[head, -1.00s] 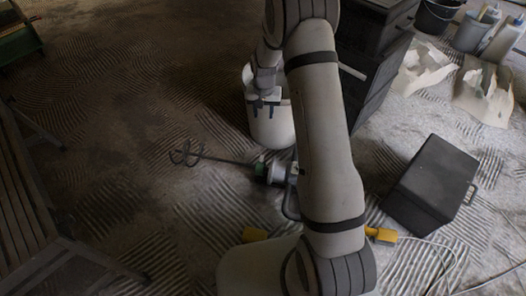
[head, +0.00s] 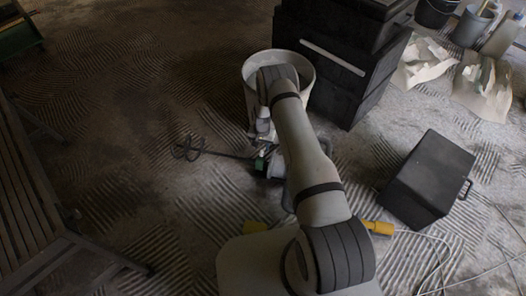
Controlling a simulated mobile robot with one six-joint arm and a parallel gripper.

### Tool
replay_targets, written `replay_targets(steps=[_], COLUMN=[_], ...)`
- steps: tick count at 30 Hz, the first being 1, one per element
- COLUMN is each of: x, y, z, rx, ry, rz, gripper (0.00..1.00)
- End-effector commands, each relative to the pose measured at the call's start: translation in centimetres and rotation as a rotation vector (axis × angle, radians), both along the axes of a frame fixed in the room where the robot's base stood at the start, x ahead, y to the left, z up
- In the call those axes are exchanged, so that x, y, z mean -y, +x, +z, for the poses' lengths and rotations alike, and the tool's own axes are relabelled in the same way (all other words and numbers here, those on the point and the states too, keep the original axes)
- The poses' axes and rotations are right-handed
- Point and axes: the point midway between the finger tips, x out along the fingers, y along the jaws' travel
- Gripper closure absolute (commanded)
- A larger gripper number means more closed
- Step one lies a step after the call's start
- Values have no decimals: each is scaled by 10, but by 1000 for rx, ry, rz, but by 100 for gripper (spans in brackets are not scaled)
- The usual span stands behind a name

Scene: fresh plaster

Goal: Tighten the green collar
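A hand mixer lies on the floor in the head view, with a spiral paddle (head: 187,148) at the left end of its dark shaft (head: 225,154). The green collar (head: 260,164) sits where the shaft meets the grey mixer body (head: 277,168), which my arm partly covers. My gripper (head: 264,142) points down just above the collar. It is small and dark here, so I cannot tell whether its fingers are open, or whether they touch the collar.
A white bucket (head: 250,76) stands behind my arm. Black stacked drawers (head: 345,85) are to its right. A black case (head: 428,178) lies on the right, with a pale cable (head: 440,245) near it. A slatted bench (head: 28,190) is at the left.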

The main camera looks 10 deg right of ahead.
Motion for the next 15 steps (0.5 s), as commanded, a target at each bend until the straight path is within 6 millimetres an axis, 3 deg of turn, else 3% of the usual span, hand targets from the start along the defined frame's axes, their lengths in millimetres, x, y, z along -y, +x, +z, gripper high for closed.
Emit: replay_targets(steps=[1,6,15], x=[0,0,1], y=[-1,0,0], z=[-13,-35,-43], rx=[-1,-1,0], ry=[0,0,0], rz=[0,0,0], gripper=[62,62,62])
